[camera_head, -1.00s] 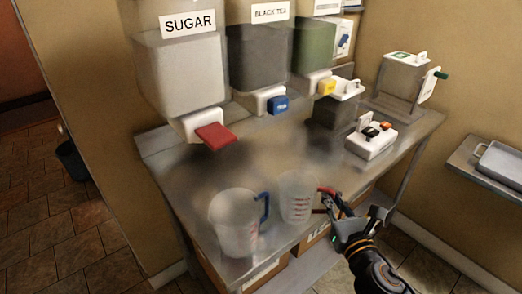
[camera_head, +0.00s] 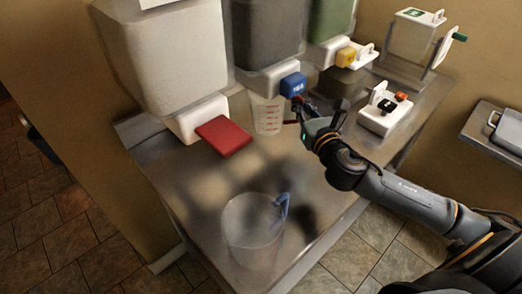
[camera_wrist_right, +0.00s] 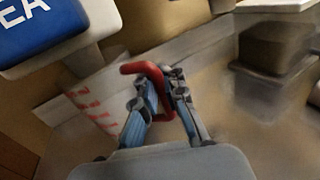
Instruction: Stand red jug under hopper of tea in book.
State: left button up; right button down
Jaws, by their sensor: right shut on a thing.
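The red jug (camera_head: 267,115) is a clear measuring jug with red marks and a red handle. My right gripper (camera_head: 304,112) is shut on its red handle (camera_wrist_right: 150,70), seen in the right wrist view. The jug is upright below the blue lever (camera_head: 293,86) of the dark tea hopper (camera_head: 266,35), its top partly hidden by the spout. I cannot tell whether its base touches the table. To the right is a green-filled hopper (camera_head: 330,20) with a yellow lever (camera_head: 346,57). No book is seen. My left gripper is not in view.
A blue-handled clear jug (camera_head: 252,235) stands at the table's (camera_head: 195,185) front. A pale hopper (camera_head: 165,60) with a red lever (camera_head: 223,136) overhangs the left side. A white device with coloured buttons (camera_head: 384,112) stands right of my gripper. The middle of the table is clear.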

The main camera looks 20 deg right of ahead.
jog(key=p, duration=0.3)
jog(key=shift+d+r+n+y, duration=0.1)
jog(key=shift+r+n+y, duration=0.2)
jog(key=shift+y, duration=0.1)
notch_tip(320, 180, down, 6)
jog(key=shift+b, duration=0.4)
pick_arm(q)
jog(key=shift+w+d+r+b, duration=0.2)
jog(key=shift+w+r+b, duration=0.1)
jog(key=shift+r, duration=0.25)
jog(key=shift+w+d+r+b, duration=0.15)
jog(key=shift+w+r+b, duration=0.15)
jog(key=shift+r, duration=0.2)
pick_arm(e)
jog(key=shift+f, duration=2.3)
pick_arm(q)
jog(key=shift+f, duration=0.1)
pick_arm(e)
jog(key=shift+s+f, duration=0.1)
jog(key=shift+f, duration=0.15)
jog(key=c, duration=1.4)
grip_release()
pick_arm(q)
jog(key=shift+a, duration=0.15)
